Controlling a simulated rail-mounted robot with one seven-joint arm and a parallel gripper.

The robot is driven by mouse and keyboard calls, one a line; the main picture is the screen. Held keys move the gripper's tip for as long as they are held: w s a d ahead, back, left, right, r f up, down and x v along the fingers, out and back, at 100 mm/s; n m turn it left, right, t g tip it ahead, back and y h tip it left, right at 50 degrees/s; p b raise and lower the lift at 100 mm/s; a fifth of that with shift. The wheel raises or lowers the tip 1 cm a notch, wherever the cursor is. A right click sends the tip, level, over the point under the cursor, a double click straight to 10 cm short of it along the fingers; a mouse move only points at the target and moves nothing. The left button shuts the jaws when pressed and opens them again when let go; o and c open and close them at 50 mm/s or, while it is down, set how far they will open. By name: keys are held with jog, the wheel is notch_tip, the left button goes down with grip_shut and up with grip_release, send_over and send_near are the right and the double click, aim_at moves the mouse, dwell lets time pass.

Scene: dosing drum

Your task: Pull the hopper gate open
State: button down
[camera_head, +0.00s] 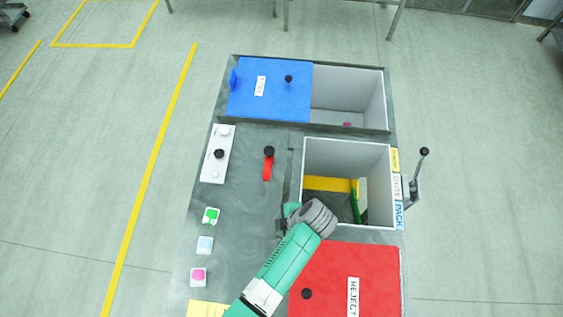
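No part is labelled as the hopper gate, so I cannot tell for certain which one it is. A red handle with a black knob (268,165) stands on the grey bench top, left of the open middle bin. A white plate with a black knob (219,154) lies further left. A lever with a black knob (416,178) stands outside the bench's right edge. The grey end of my arm, with my gripper (318,217), is over the near left corner of the middle bin, apart from all three knobs. My fingers are hidden, so their opening does not show.
The middle bin (346,150) is open, with yellow and green parts inside. A blue lid (262,100) half covers the far bin (376,105). A red REJECT lid (378,268) lies nearest, right of my arm. Several small coloured buttons line the bench's left side.

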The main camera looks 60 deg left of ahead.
jog(key=shift+r, duration=0.1)
jog(key=c, duration=1.4)
grip_release()
jog(key=shift+o, duration=1.4)
jog(key=shift+s+d, duration=0.1)
jog(key=shift+d, duration=0.1)
jog(key=v, duration=0.7)
jog(key=shift+r, duration=0.3)
jog(key=shift+d, duration=0.1)
